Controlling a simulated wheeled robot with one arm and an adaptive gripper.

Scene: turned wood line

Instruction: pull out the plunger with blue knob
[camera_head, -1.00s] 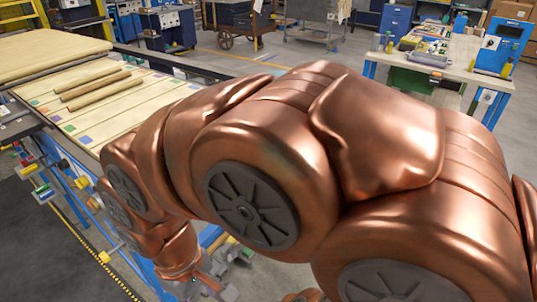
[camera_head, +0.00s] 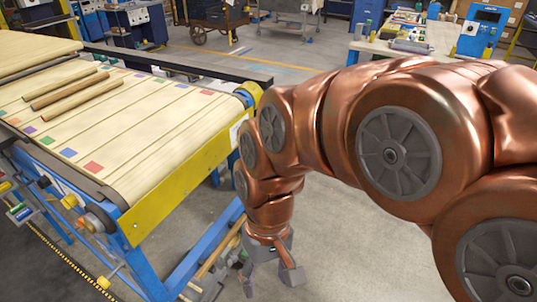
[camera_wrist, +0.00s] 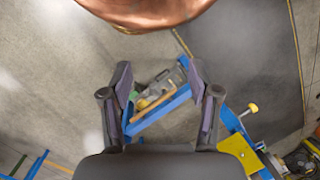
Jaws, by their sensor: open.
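I cannot make out a plunger with a blue knob for certain in either view. Yellow knobs (camera_head: 70,202) show along the near side of the conveyor in the head view. A yellow knob on a thin stem (camera_wrist: 252,109) shows at the right in the wrist view. My gripper (camera_head: 270,279) hangs beside the conveyor end, low in the head view. In the wrist view my gripper (camera_wrist: 158,82) is open and empty, its fingers apart on either side of a blue beam farther below.
The conveyor (camera_head: 180,143) carries wooden rods (camera_head: 72,92) and colored squares, with a yellow end rail. A blue frame stands under it. A workbench (camera_head: 375,48) is at the back right. Grey floor (camera_head: 335,230) is open right of the conveyor.

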